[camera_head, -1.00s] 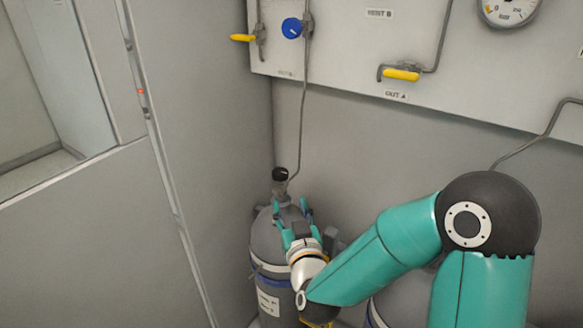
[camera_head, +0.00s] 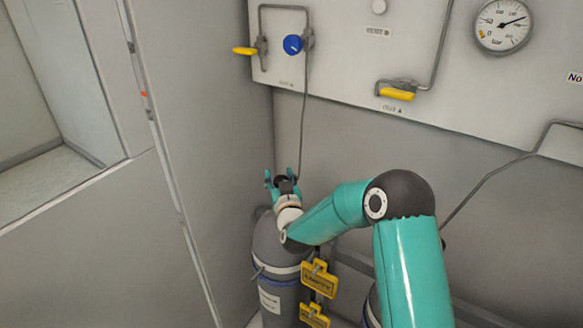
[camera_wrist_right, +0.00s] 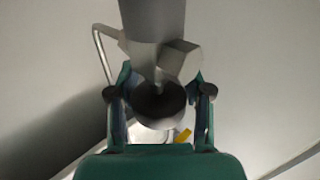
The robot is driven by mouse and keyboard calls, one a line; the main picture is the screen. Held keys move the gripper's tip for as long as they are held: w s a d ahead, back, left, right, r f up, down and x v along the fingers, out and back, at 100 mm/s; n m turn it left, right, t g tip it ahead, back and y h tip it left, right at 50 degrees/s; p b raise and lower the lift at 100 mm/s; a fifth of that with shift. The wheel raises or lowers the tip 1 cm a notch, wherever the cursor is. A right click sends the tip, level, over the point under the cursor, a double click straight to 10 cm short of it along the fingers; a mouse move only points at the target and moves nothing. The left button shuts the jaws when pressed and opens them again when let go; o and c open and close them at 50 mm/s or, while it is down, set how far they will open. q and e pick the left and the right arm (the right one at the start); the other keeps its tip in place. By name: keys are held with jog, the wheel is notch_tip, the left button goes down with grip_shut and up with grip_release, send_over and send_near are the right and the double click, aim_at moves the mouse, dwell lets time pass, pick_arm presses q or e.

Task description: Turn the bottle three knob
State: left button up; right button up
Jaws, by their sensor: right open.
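A grey gas bottle (camera_head: 270,244) with a white band, a blue band and a label stands in the corner. I cannot read its number. Its dark round valve knob (camera_wrist_right: 159,105) shows in the wrist view, below a grey valve body (camera_wrist_right: 155,25). My right gripper (camera_head: 282,174) is at the top of the bottle. In the wrist view the fingers (camera_wrist_right: 160,92) are open, one on each side of the knob. I cannot tell whether they touch it. In the head view the gripper partly hides the knob. My left gripper is not in view.
A wall panel (camera_head: 345,72) above carries a blue knob (camera_head: 293,44), yellow-handled valves (camera_head: 397,93) and a gauge (camera_head: 503,25). A thin pipe (camera_head: 304,120) runs down to the bottle top. Yellow tags (camera_head: 319,279) hang beside the bottle. A grey side wall (camera_head: 215,150) is close left.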

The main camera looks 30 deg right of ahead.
jog(key=shift+w+d, duration=0.1)
jog(key=shift+w, duration=0.1)
jog(key=shift+f, duration=0.1)
jog(key=c, duration=0.9)
jog(key=shift+w, duration=0.1)
grip_shut()
jog(key=shift+f, duration=0.1)
